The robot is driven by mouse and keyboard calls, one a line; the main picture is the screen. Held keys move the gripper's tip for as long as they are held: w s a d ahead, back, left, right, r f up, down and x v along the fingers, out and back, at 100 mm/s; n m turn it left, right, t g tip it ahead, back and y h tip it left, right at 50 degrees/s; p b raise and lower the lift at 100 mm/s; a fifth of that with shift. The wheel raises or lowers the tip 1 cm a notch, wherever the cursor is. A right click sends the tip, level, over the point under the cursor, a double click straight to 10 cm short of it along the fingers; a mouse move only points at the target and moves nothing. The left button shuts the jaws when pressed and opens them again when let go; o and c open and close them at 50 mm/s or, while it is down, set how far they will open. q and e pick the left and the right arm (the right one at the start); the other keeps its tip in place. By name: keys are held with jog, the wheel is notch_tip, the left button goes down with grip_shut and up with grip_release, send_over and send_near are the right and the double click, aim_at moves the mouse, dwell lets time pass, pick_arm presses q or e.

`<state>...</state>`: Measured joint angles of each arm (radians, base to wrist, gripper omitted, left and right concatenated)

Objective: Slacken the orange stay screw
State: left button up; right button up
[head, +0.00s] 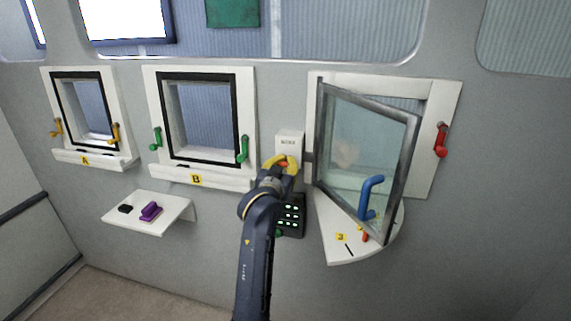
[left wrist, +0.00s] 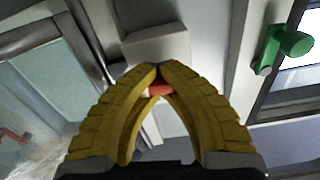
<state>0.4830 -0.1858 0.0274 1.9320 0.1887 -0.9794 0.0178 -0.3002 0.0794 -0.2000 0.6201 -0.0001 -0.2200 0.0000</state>
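The small orange stay screw (head: 365,236) shows low under the open glass window, at the white quarter-round shelf (head: 335,247). A blue handle (head: 370,195) on the window frame is just above it. My left gripper (head: 283,162) has yellow fingers and is up and left of the screw, at a white wall box (head: 289,140). In the left wrist view the fingertips (left wrist: 160,70) meet. A red-orange part (left wrist: 159,90) shows in the gap between the fingers; I cannot tell whether they touch it. My right gripper is out of view.
The open glass window (head: 370,140) swings out over the shelf. A dark panel with lit keys (head: 291,214) is under my left gripper. Windows A (head: 85,110) and B (head: 205,115) are at left. A small shelf (head: 170,213) holds a purple item (head: 151,211).

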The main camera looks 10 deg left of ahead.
pick_arm(q)
jog(key=o, duration=0.4)
jog(key=shift+a, duration=0.1)
jog(key=shift+c, duration=0.2)
dwell(0.4)
jog(key=o, duration=0.5)
jog(key=shift+r, duration=0.15)
jog(key=r, duration=1)
jog(key=shift+a, duration=0.25)
jog(key=shift+f, duration=0.1)
